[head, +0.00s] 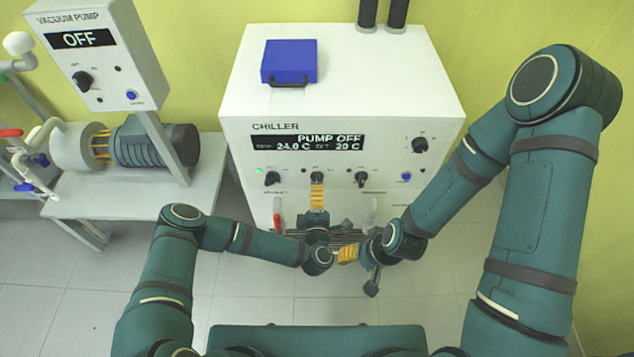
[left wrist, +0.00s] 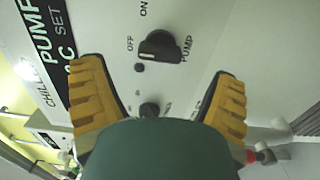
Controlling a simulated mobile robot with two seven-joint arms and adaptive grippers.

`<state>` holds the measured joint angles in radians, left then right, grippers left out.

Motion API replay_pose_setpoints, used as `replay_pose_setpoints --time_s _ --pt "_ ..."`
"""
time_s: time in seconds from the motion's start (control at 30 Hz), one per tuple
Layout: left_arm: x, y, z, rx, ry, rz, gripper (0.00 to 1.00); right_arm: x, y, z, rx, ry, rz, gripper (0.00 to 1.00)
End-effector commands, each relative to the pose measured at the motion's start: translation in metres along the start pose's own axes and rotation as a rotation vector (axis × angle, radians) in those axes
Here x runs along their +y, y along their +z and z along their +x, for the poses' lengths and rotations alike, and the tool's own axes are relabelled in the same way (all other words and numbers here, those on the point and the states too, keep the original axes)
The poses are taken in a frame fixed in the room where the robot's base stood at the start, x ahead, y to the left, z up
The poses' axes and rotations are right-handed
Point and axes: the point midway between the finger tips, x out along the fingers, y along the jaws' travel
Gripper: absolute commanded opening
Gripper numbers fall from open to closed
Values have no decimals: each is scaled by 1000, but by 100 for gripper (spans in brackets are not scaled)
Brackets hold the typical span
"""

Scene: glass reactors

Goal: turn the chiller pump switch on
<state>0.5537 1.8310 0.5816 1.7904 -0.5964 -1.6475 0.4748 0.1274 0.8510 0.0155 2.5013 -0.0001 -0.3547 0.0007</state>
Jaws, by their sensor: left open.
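The white chiller (head: 345,100) stands ahead, and its display (head: 308,142) reads PUMP OFF. The black pump switch (head: 317,177) is a knob in the row below the display. In the left wrist view the pump switch (left wrist: 160,47) has OFF and ON marks and the label PUMP beside it. My left gripper (head: 317,190) is at the chiller front, just below the switch. In the left wrist view its yellow fingers (left wrist: 158,78) are wide apart and empty, with the switch beyond their gap. My right gripper (head: 348,254) is low in front of the chiller, its jaws unclear.
Other knobs (head: 272,178) (head: 361,179) flank the pump switch, and a larger one (head: 421,145) is at upper right. A blue case (head: 289,62) lies on the chiller. The vacuum pump panel (head: 95,55) stands left. My two grippers are close together.

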Motion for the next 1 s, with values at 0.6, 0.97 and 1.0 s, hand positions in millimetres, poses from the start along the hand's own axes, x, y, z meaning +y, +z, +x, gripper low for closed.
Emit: replay_pose_setpoints --time_s 0.6,0.97,1.0 --pt "0 0 55 0 -1 0 87 4 -1 10 6 0 -1 56" --pt "0 0 54 -1 -1 1 19 4 -1 10 6 0 -1 56" --pt "0 0 54 -1 -1 1 19 4 -1 10 6 0 -1 56"
